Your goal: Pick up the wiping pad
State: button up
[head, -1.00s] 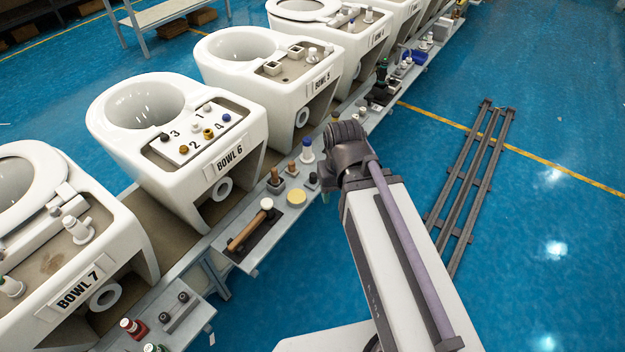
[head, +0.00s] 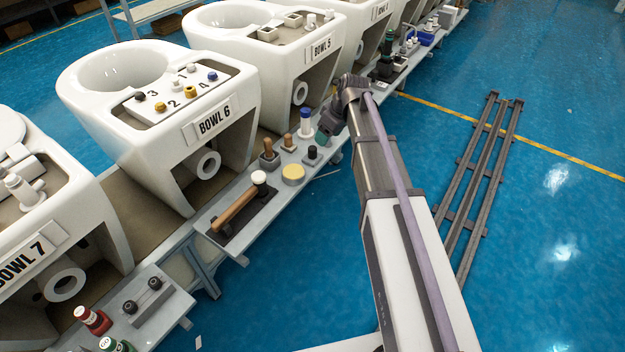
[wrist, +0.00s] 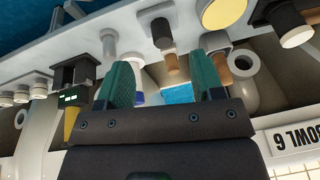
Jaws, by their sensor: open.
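A round, pale yellow disc (head: 293,173), which looks like the wiping pad, lies on the grey side shelf (head: 222,252) in front of BOWL 6. It also shows at the top of the wrist view (wrist: 222,12). My gripper (head: 322,133) is above and right of the disc in the head view, near a blue-capped white bottle (head: 305,122). In the wrist view my gripper (wrist: 163,80) has its two green fingers spread apart with nothing held. The disc is outside the fingers, toward the upper right there.
Two brown-handled tools (head: 268,155) and a small black-based item (head: 312,155) stand close around the disc. BOWL 6 (head: 160,120) rises behind the shelf.

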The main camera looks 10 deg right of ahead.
aim_at(313, 148)
jog(key=f+n+b, duration=0.1)
jog(key=w+a+f+n+b, duration=0.1)
jog(key=b, duration=0.1)
jog(key=w+a+f+n+b, duration=0.1)
jog(key=f+b, duration=0.1)
jog(key=shift+a, duration=0.25)
jog(key=b+x, duration=0.5)
jog(key=shift+w, duration=0.3)
jog(key=shift+r, duration=0.2)
jog(key=c, duration=1.1)
notch_tip(313, 148, up, 10)
jog(key=p, duration=1)
jog(key=shift+r+p, duration=0.2)
jog(key=shift+p, duration=0.2)
jog(key=shift+f, duration=0.2)
